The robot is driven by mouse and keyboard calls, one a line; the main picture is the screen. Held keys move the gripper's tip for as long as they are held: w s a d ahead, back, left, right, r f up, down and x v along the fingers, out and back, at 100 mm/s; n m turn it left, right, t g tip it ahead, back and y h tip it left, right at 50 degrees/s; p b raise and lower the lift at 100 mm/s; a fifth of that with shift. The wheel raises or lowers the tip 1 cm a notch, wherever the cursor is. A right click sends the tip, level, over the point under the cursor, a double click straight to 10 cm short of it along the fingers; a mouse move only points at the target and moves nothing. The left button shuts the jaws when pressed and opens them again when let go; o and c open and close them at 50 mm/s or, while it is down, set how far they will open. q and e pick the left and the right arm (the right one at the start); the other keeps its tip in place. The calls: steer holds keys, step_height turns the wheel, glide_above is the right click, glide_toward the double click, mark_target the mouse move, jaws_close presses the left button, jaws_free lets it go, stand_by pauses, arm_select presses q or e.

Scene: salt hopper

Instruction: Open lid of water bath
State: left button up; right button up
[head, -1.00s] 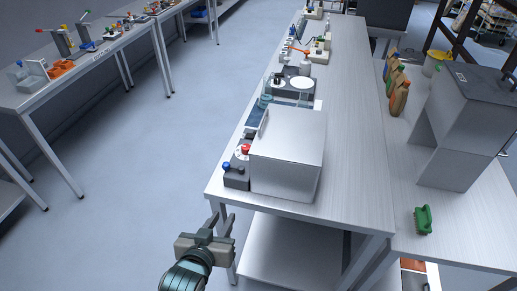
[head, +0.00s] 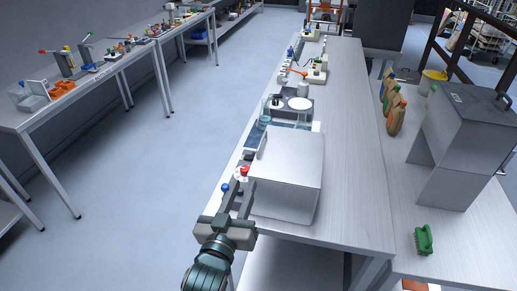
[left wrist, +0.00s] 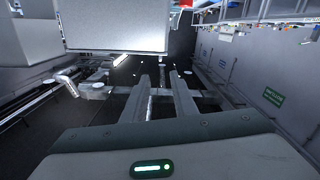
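A silver metal box (head: 287,175), which looks like the water bath, stands on the near end of the long bench. My left gripper (head: 238,194) is open and empty, beside the box's near left corner in the head view. In the left wrist view its two fingers (left wrist: 164,95) are apart, with a pale box-like surface above them. My right gripper is not in view.
Beyond the box, a hotplate (head: 290,104) with glassware stands on the long bench (head: 348,130). At right are a grey hooded unit (head: 465,140), a green brush (head: 423,240) and several bags. The floor (head: 140,200) at left is clear.

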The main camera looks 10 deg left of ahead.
mark_target(258, 149)
arm_select(q)
steer(key=w+p, duration=0.1)
steer(key=w, duration=0.4)
steer(key=w+d+p, duration=0.1)
steer(key=w+p, duration=0.1)
steer(key=w, duration=0.3)
steer(key=w+d+p, duration=0.1)
steer(key=w+p, duration=0.1)
steer(key=w, duration=0.4)
steer(key=shift+w+d, duration=0.1)
steer(key=shift+c, duration=0.4)
jaws_close()
stand_by(0.7)
